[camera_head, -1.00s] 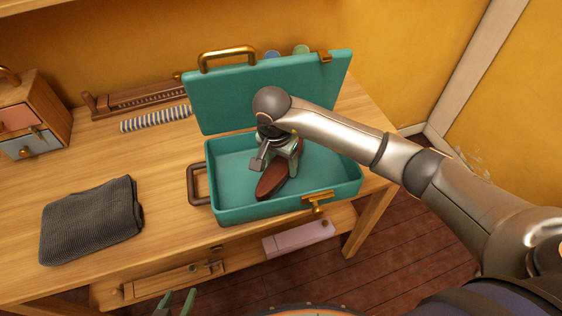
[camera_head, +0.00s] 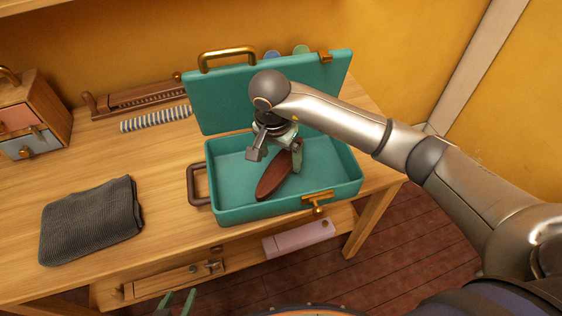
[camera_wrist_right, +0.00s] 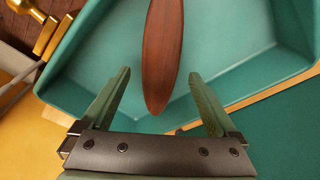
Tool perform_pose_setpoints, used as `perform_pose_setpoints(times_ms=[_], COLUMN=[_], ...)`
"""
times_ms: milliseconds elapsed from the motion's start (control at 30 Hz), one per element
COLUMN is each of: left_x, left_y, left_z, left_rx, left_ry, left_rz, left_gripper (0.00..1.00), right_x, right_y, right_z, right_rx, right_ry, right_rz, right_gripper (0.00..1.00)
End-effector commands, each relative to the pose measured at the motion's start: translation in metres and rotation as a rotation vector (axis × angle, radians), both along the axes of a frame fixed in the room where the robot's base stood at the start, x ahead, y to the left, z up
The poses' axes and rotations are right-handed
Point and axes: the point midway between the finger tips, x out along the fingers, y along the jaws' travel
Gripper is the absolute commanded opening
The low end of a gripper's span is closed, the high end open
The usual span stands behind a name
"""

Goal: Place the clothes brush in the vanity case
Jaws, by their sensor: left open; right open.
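The teal vanity case (camera_head: 226,211) stands open on the wooden table, its lid raised at the back. The dark brown clothes brush (camera_head: 274,182) lies inside it, slanting across the floor of the case.
A folded dark cloth (camera_head: 92,222) lies on the table at the left. A small drawer box (camera_head: 38,115), a wooden rack (camera_head: 135,98) and a striped roll (camera_head: 155,118) are at the back. A pink box (camera_head: 298,238) sits below the tabletop.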

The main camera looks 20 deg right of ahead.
Motion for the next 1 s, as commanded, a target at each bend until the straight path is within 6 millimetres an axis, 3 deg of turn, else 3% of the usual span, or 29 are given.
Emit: perform_pose_setpoints(times_ms=[200, 400, 1000], left_x=[0.0, 0.0, 0.0], left_y=[0.0, 0.0, 0.0], left_z=[-0.003, -0.005, -0.005], left_rx=[0.001, 0.001, 0.001], left_ry=[0.0, 0.002, 0.005], left_rz=[0.001, 0.001, 0.0], left_gripper=[0.57, 0.57, 0.57], right_x=[-0.004, -0.007, -0.008], right_y=[0.005, 0.008, 0.009], right_z=[0.048, 0.076, 0.083], right_rx=[-0.001, 0.0, 0.0], right_ry=[-0.005, -0.003, 0.0], right_rz=[0.001, 0.0, 0.0], right_gripper=[0.94, 0.94, 0.94])
